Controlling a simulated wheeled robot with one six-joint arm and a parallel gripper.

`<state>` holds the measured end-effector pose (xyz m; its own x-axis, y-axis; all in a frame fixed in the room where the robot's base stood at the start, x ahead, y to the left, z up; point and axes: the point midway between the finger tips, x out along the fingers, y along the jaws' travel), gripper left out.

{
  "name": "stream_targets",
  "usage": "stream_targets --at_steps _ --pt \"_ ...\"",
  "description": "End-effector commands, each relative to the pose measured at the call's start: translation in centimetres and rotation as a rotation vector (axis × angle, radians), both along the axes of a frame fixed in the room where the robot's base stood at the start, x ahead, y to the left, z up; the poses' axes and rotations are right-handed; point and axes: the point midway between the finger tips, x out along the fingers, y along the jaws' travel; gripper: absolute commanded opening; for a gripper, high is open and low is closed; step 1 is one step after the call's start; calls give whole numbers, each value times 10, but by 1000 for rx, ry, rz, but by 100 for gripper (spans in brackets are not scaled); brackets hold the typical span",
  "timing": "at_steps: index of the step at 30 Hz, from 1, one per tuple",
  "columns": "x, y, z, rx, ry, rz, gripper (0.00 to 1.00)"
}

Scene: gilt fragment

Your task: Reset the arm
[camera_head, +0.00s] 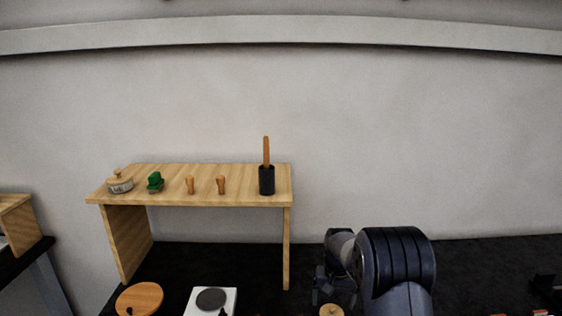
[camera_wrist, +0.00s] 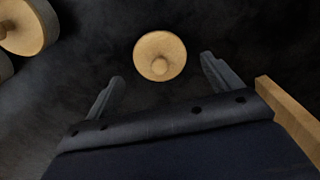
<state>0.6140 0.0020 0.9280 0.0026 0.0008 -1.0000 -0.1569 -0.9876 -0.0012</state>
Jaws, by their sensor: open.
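My gripper (camera_wrist: 160,88) is open in the wrist view, with its two dark fingers apart and nothing between them. A round wooden piece with a small knob (camera_wrist: 160,56) shows just beyond the fingertips on a dark surface; I cannot tell how far below it is. In the head view my arm (camera_head: 385,265) is folded at the lower right of centre. A small round wooden top (camera_head: 331,310) shows at the bottom edge beside it; my gripper's fingers are not clear there.
A wooden shelf (camera_head: 215,199) holds a lidded pot (camera_head: 120,183), a green item (camera_head: 155,182), two wooden pegs (camera_head: 190,185) and a black holder (camera_head: 266,181) with a wooden handle. A round wooden board (camera_head: 139,299) and a white hotplate (camera_head: 196,308) sit in front. The dark surface (camera_head: 480,263) at right is mostly clear.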

Motion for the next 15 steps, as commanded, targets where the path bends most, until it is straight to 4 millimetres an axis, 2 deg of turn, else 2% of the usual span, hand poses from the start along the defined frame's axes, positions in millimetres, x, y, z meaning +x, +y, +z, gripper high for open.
stream_targets --at_steps 4,8,9,15 --pt "-1 0 -15 0 4 0 85" --pt "-2 0 -39 0 6 0 85" --pt "1 0 -22 0 -4 0 85" --pt "1 0 18 0 -5 0 85"
